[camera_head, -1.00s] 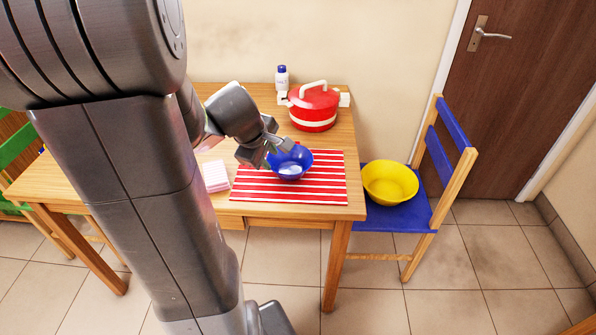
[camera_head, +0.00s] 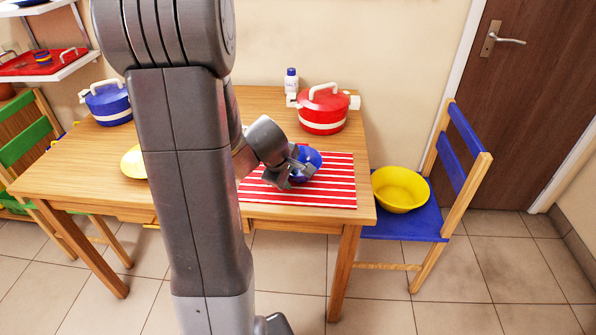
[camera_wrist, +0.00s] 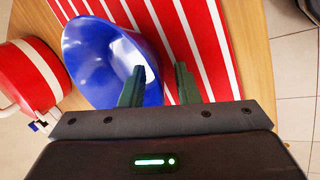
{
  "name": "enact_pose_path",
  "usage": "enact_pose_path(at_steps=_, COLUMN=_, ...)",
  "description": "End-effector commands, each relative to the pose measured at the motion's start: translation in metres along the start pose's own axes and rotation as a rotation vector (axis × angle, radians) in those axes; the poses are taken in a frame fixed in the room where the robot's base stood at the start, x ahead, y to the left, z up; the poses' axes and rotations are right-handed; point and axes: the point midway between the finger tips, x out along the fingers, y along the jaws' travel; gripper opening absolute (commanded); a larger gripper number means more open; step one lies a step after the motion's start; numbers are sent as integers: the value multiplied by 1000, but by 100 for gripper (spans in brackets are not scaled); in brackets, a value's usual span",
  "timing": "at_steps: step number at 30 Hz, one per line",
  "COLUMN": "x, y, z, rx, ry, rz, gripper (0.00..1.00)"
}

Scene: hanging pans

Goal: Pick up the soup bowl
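The blue soup bowl (camera_head: 312,155) is over the red-and-white striped mat (camera_head: 340,190), partly hidden by my gripper (camera_head: 299,170) in the head view. In the wrist view, the bowl (camera_wrist: 100,62) is at upper left and looks tilted, with a white patch inside. My gripper (camera_wrist: 160,70) straddles its near wall there: one finger lies over the bowl's inside, the other outside over the mat. The fingers are apart, with mat visible between the bowl wall and the outer finger. Whether either finger touches the bowl is unclear.
A red pot (camera_head: 324,110) and a small white bottle (camera_head: 291,82) stand behind the mat. A blue pot (camera_head: 108,104) and a yellow dish (camera_head: 134,162) are at the table's left. A yellow bowl (camera_head: 400,189) sits on the blue chair (camera_head: 400,226) at right.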

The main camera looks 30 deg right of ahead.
Motion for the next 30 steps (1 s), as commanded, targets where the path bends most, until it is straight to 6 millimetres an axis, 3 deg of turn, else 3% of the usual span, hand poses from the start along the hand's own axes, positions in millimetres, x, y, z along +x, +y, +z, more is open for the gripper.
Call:
enact_pose_path(at_steps=5, x=0, y=0, z=0, rx=0, ry=0, rz=0, gripper=29)
enact_pose_path(at_steps=9, x=-1, y=0, z=0, rx=0, ry=0, rz=0, gripper=1)
enact_pose_path(at_steps=10, x=-1, y=0, z=0, rx=0, ry=0, rz=0, gripper=0)
enact_pose_path(at_steps=22, x=-6, y=4, z=0, rx=-1, ry=0, rz=2, gripper=0)
enact_pose_path(at_steps=30, x=-49, y=26, z=-1, rx=1, ry=2, rz=5, gripper=0)
